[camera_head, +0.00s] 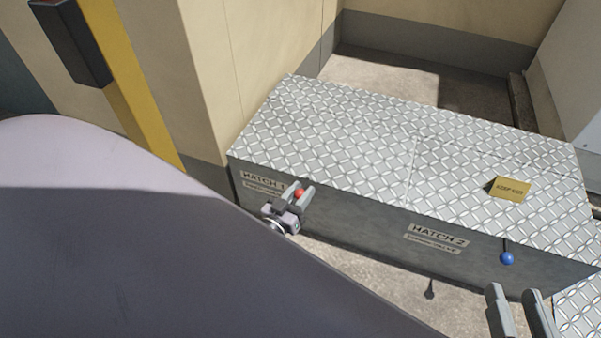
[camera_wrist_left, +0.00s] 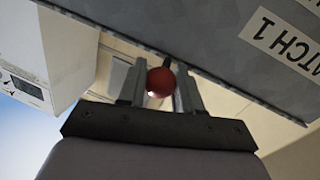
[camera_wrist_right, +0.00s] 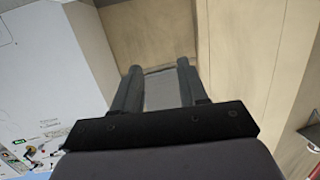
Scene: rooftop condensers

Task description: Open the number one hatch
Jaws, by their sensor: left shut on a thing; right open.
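Hatch 1 (camera_head: 325,125) is the left tread-plate lid on a low grey box, and it lies flat and closed. Its "HATCH 1" label (camera_head: 263,184) is on the front face and also shows in the left wrist view (camera_wrist_left: 284,45). A red ball knob (camera_head: 299,193) sticks out at the front edge. My left gripper (camera_head: 300,197) is shut on the red knob, which sits between its fingers in the left wrist view (camera_wrist_left: 160,82). My right gripper (camera_head: 521,299) is open and empty, in front of the box at the lower right.
Hatch 2 (camera_head: 460,180) adjoins on the right, with a blue ball knob (camera_head: 507,258) and a yellow "KEEP" sign (camera_head: 511,189) on top. A yellow post (camera_head: 130,85) with a dark box and a beige wall (camera_head: 215,80) stand at the left.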

